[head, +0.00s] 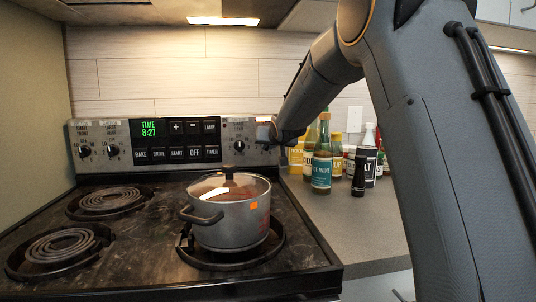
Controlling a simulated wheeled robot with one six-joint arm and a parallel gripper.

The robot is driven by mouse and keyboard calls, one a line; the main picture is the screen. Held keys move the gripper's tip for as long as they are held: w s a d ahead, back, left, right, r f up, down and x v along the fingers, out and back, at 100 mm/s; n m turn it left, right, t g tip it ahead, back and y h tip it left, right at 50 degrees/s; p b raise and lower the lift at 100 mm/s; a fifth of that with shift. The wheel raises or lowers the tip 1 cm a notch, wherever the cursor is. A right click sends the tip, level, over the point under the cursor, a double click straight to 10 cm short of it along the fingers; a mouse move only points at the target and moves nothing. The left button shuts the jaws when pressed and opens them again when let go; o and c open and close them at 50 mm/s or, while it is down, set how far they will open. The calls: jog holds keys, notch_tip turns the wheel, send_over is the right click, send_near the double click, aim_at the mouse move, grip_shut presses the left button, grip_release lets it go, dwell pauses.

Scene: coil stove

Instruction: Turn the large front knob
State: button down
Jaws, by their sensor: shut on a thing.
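The stove's back panel (222,130) carries round black knobs with small labels above them that I cannot read surely. Two knobs, the far left one (84,151) and the one beside it (112,150), are left of the display. Another knob (240,146) is right of the buttons and uncovered. My gripper (267,134) is at the right end of the panel, reaching in from the right. It is shut on a knob there, which its fingers and wrist mostly hide. I cannot see which way that knob points.
A lidded grey pot (231,222) with handles stands on the front right coil, below the panel. Two bare coils, rear (109,199) and front (60,246), are on the left. A green bottle (322,160), a black grinder (359,176) and other bottles crowd the counter (350,225) right of the stove.

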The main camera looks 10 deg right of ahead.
jog(key=shift+w+a+r+n+b, duration=0.15)
jog(key=shift+n+b, duration=0.25)
jog(key=shift+b, duration=3.55)
jog(key=shift+r+h+b, duration=0.2)
jog(key=shift+h+b, duration=0.2)
jog(key=shift+b, duration=1.75)
jog(key=c, duration=1.8)
grip_release()
jog(key=v, duration=0.8)
jog(key=shift+f, duration=0.2)
